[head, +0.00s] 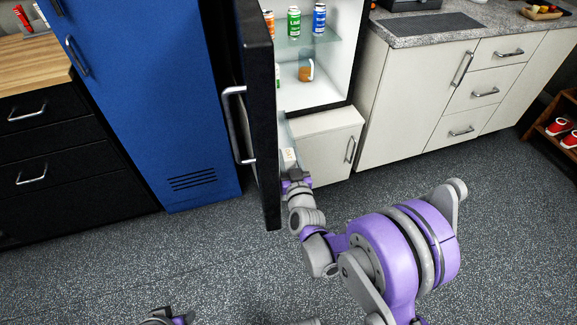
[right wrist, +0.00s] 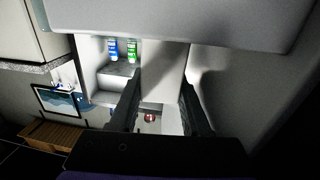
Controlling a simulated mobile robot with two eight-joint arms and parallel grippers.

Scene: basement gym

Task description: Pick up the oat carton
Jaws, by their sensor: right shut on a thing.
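The oat carton (head: 289,156), a small pale box with an orange mark, shows just above my right gripper (head: 294,175), beside the open fridge door. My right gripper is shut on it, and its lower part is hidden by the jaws. In the right wrist view, the two dark fingers of the right gripper (right wrist: 160,95) stand either side of a pale surface (right wrist: 165,72), apparently the carton. A small part of my left arm, perhaps its gripper, shows at the bottom edge of the head view; its jaws cannot be made out.
The black fridge door (head: 262,120) stands open close left of my right gripper. Inside the fridge are an orange, a green can (head: 294,21) and a blue can (head: 319,19), with a brown jug (head: 306,70) below. White cabinets (head: 410,105) stand to the right. Open floor lies in front.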

